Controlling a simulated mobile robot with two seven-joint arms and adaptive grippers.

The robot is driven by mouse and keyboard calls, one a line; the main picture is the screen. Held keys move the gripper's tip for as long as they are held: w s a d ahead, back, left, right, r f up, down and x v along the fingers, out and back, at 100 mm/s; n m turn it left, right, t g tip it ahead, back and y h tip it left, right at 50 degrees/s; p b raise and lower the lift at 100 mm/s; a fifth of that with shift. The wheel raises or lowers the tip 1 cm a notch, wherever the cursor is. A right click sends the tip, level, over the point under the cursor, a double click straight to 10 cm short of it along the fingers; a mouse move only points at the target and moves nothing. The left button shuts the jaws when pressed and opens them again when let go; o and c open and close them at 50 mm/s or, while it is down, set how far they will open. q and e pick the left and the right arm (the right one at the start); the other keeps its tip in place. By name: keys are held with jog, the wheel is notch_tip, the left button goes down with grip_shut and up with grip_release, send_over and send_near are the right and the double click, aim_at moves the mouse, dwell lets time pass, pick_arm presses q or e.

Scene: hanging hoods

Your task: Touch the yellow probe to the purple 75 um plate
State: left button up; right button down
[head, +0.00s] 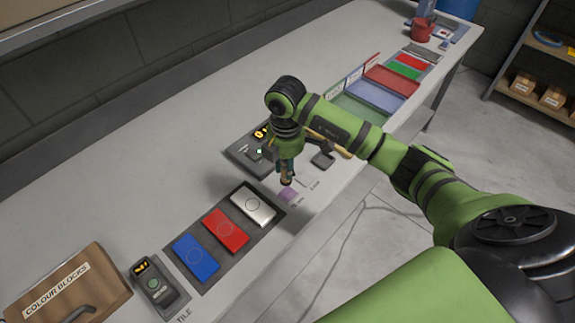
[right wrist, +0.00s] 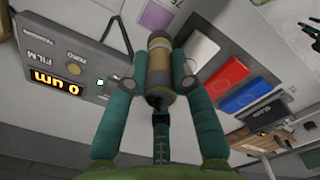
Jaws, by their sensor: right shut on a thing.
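My right gripper (head: 286,172) is shut on the yellow probe, pointing down above the bench. In the right wrist view its teal fingers (right wrist: 160,85) grip the probe (right wrist: 160,57), a tan cylinder with a dark band. The purple plate (head: 290,195) lies flat on the bench close by the probe's lower end; it also shows in the right wrist view (right wrist: 156,15), just beyond the tip. I cannot tell whether they touch. The film gauge (right wrist: 62,72) reads 0 um. Dark green-and-black pieces (right wrist: 308,14) at the wrist view's edge may be my left gripper; its state is unclear.
Silver (head: 253,204), red (head: 225,230) and blue (head: 196,258) tiles lie in a row on a dark mat. A handheld meter (head: 156,285) and a colour blocks box (head: 70,285) stand at the left. Coloured panels (head: 375,97) lie farther back. The bench's left middle is clear.

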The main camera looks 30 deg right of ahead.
jog(key=shift+s+a+f, duration=0.1)
jog(key=shift+s+a, duration=0.05)
jog(key=shift+a, duration=0.2)
jog(key=shift+d+f+b, duration=0.1)
jog(key=shift+f+b, duration=0.2)
jog(key=shift+b, duration=0.1)
jog(key=f+b, duration=0.1)
jog(key=d+f+b, duration=0.1)
jog(key=f+b, duration=0.1)
jog(key=f, duration=0.1)
jog(key=shift+w+d, duration=0.35)
jog(key=shift+s+a+f+b, duration=0.1)
jog(key=shift+a+f+b, duration=0.1)
jog(key=shift+f+b, duration=0.15)
jog(key=shift+a+f+b, duration=0.1)
jog(key=shift+f+b, duration=0.2)
jog(key=shift+f, duration=0.05)
pick_arm(q)
notch_tip(320, 180, down, 5)
jog(key=shift+w+r, duration=0.1)
jog(key=shift+w, duration=0.05)
